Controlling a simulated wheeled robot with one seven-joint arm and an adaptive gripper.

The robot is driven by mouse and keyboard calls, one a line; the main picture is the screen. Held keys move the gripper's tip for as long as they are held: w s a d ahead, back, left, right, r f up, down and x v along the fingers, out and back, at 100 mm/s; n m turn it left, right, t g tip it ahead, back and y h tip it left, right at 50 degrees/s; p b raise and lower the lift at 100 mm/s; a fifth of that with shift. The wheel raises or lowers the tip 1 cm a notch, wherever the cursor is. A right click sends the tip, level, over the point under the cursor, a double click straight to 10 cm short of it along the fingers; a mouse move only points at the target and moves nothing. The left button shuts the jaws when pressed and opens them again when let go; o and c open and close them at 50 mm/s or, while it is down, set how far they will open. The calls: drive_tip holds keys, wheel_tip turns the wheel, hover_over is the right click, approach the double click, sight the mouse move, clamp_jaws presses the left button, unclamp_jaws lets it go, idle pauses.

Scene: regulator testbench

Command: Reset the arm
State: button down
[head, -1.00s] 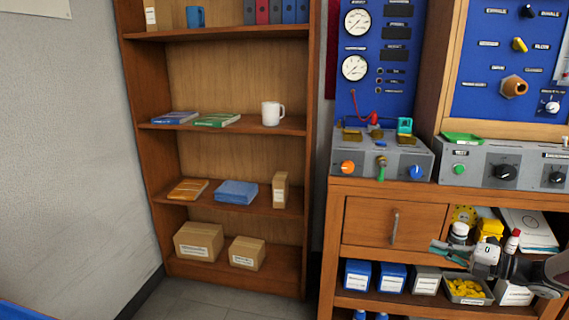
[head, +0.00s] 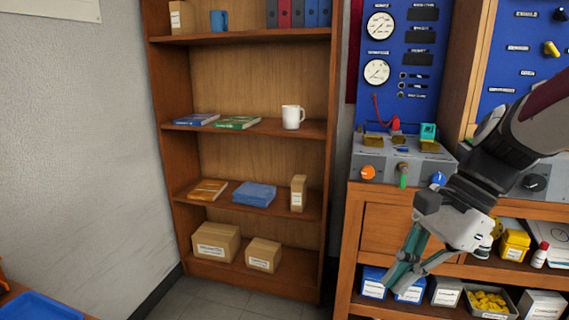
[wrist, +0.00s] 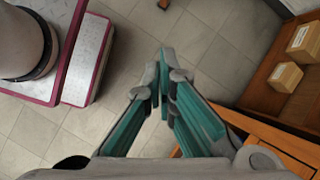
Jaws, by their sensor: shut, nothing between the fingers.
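My gripper (head: 398,280) hangs at the lower right of the head view, pointing down and to the left, in front of the wooden workbench. Its teal-lined fingers are shut and hold nothing. In the wrist view my gripper (wrist: 164,62) points out over the tiled floor with its fingertips together. My arm reaches in from the right edge of the head view and covers part of the grey control box and the bench drawer.
The workbench (head: 375,215) carries a grey control box (head: 375,157) with knobs; boxes and a tray of yellow parts (head: 488,300) sit on its lower shelf. A wooden bookshelf (head: 325,190) stands left of it. A blue tray (head: 40,308) shows at lower left.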

drive_tip(key=s+d+n+t+h, duration=0.15)
drive_tip(key=s+n+h, duration=0.45)
drive_tip(key=s+n, duration=1.1)
wheel_tip(320, 180, up, 21)
drive_tip(key=s+m+t+p, duration=0.2)
drive_tip(key=t+p, duration=0.1)
drive_tip(key=p, duration=1.7)
drive_tip(key=shift+s+d+r+m+p, duration=0.15)
drive_tip(key=shift+s+m+p, duration=0.15)
drive_tip(key=shift+m, duration=0.1)
